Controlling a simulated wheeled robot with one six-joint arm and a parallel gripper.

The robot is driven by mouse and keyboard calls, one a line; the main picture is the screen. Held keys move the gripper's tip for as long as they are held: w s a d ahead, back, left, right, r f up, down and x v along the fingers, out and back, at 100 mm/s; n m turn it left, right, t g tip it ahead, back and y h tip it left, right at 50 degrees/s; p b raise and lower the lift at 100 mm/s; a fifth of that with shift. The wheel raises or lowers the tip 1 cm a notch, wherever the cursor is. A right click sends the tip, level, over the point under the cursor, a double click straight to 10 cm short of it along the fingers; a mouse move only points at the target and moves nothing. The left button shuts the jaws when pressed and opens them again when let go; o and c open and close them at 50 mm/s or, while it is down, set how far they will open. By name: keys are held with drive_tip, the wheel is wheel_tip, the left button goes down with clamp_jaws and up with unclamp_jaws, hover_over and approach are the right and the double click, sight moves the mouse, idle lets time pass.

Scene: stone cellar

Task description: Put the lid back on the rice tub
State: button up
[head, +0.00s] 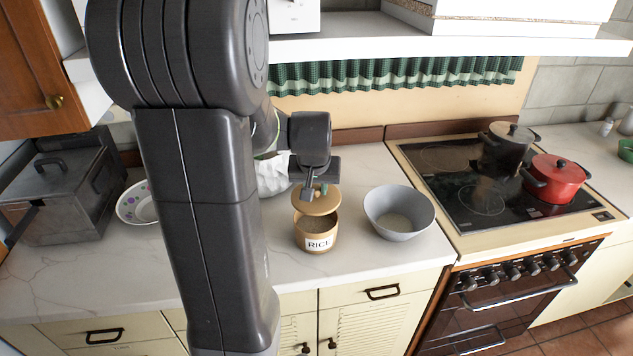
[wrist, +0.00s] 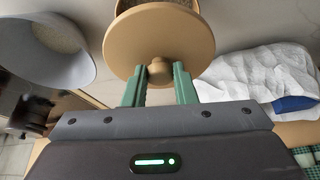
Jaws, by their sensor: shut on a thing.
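The rice tub (head: 316,238) stands on the counter, a tan round tub with a white RICE label, its contents showing below the lid. The round wooden lid (head: 318,204) is above the tub's back part, and the tub's front opening shows. In the wrist view the lid (wrist: 158,40) fills the top middle and hides most of the tub, whose rim (wrist: 157,3) shows behind it. My gripper (head: 316,190) is shut on the lid's knob; its green fingers (wrist: 159,82) are on both sides of the knob. Whether the lid touches the rim I cannot tell.
A grey bowl (head: 399,213) with pale grains stands close right of the tub. A white cloth or bag (head: 272,176) lies behind left. The hob (head: 470,176) with a dark pot (head: 505,150) and red pot (head: 556,181) is further right. A patterned bowl (head: 137,203) is at left.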

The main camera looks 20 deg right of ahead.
sight(315, 201)
drive_tip(key=shift+f+b, duration=2)
drive_tip(key=shift+f, duration=0.95)
drive_tip(key=shift+s, duration=0.1)
drive_tip(key=shift+f+b, duration=0.15)
drive_tip(key=shift+b, duration=0.35)
drive_tip(key=o, duration=1.5)
